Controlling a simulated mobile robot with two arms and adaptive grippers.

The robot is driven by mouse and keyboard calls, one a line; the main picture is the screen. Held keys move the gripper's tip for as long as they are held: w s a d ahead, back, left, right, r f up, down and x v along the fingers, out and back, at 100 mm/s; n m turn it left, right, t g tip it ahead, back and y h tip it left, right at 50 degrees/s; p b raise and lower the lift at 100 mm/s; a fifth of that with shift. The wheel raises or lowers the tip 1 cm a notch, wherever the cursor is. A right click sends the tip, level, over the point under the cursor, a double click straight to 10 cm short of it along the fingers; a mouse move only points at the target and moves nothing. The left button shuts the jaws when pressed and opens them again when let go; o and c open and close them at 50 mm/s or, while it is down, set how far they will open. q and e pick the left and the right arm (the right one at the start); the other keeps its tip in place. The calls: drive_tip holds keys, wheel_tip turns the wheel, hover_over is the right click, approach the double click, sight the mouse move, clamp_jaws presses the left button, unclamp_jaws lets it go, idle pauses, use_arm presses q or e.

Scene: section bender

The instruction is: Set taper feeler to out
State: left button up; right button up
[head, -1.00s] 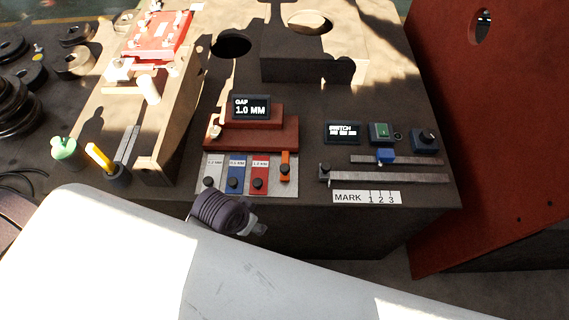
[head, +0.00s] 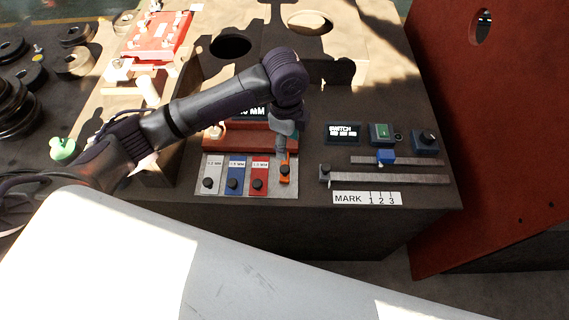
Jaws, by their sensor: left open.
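The orange slider (head: 286,180), apparently the taper feeler, is the rightmost of several sliders on the grey panel (head: 213,159) and has a dark knob (head: 285,170). No label on it can be read. My left arm reaches in from the left and bends down over the panel. My left gripper (head: 282,153) is open, pointing down just above the orange slider's knob and covering its upper part. I cannot tell whether it touches the knob. My right gripper is not in view.
Grey, blue (head: 236,175) and red (head: 260,174) sliders with knobs sit close on the left. The gap display (head: 257,112) is mostly hidden by my arm. Right of the panel are a switch display (head: 343,133), a green button (head: 381,132), and a rail with a blue slider (head: 386,156).

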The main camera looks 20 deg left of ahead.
sight(284, 168)
use_arm(q)
drive_tip(key=f, duration=0.4)
drive_tip(key=f+p, duration=0.1)
drive_tip(key=f, duration=0.3)
drive_tip(key=a+f, duration=0.1)
drive_tip(key=f, duration=0.4)
drive_tip(key=shift+w, duration=0.4)
drive_tip(key=shift+r, duration=0.1)
clamp_jaws()
